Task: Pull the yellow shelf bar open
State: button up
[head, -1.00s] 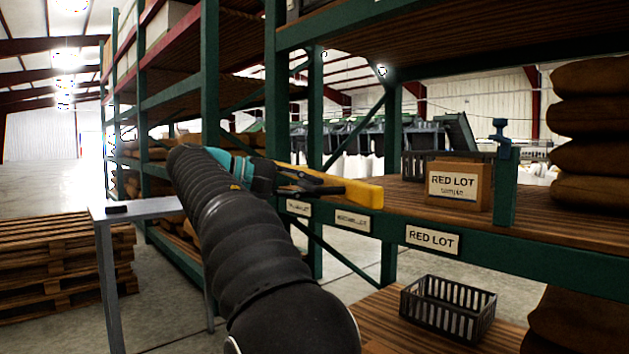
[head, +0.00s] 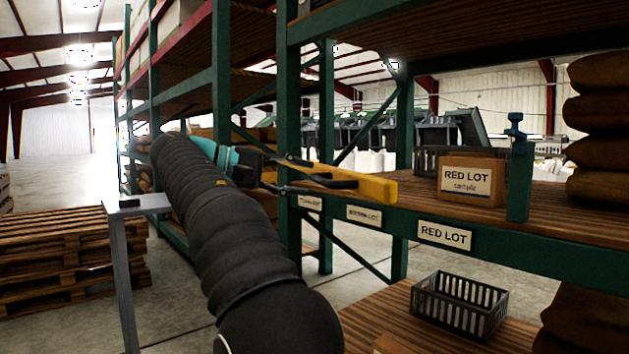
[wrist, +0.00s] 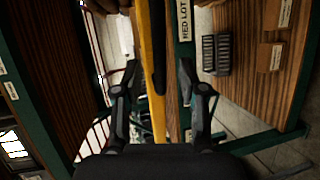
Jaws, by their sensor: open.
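The yellow shelf bar (head: 378,188) lies at the front edge of the shelf, left of the sample box, with a dark handle (head: 336,182) on its near face. My gripper (head: 308,177) is at the bar's left part with its jaws apart. In the wrist view, the yellow bar (wrist: 155,103) runs lengthwise between the two spread fingers of my gripper (wrist: 160,68), and the dark handle (wrist: 158,80) also shows between them. Neither finger clearly touches the handle. The bar's left end is partly hidden behind my gripper.
A RED LOT box (head: 472,181) and a green post (head: 519,175) stand on the shelf. A black crate (head: 459,302) is on the lower deck. Stacked sacks (head: 600,120) are at right. A grey stand (head: 122,270) and pallets (head: 65,250) are at left.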

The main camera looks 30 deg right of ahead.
jog(key=v, duration=0.2)
jog(key=shift+a+r, duration=0.1)
jog(key=shift+a, duration=0.25)
